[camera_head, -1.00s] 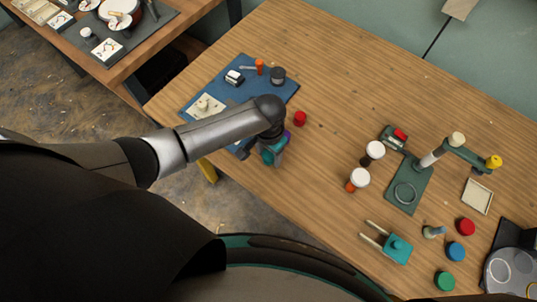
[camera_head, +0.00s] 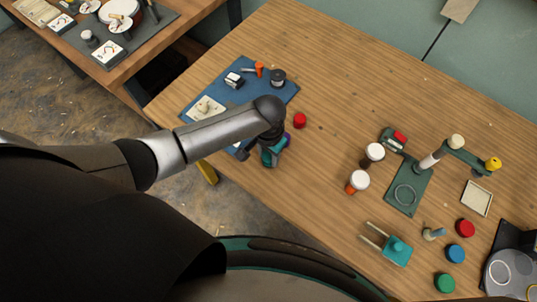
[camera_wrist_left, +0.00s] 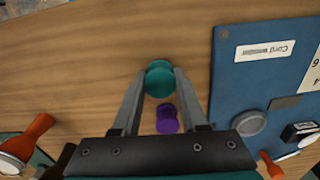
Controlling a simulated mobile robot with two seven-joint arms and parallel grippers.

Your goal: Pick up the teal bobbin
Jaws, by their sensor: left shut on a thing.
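The teal bobbin (camera_wrist_left: 159,79) sits between the fingertips of my left gripper (camera_wrist_left: 159,74) in the left wrist view. The fingers are shut on its sides. A purple bobbin (camera_wrist_left: 167,119) is close by, seen between the fingers nearer the palm. In the head view my left gripper (camera_head: 270,158) points down near the table's front edge, beside the blue mat. There the arm partly covers it, and I cannot tell the teal bobbin from the teal gripper parts. The purple bobbin shows a little at the wrist (camera_head: 288,138). My right gripper is not in view.
The blue mat (camera_head: 290,92) holds a dark round pot (camera_head: 278,77) and small tools. A red bobbin (camera_head: 299,120) stands right of my gripper. White-capped jars (camera_head: 358,181) and a green stand (camera_head: 407,190) are farther right. The back middle of the table is clear.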

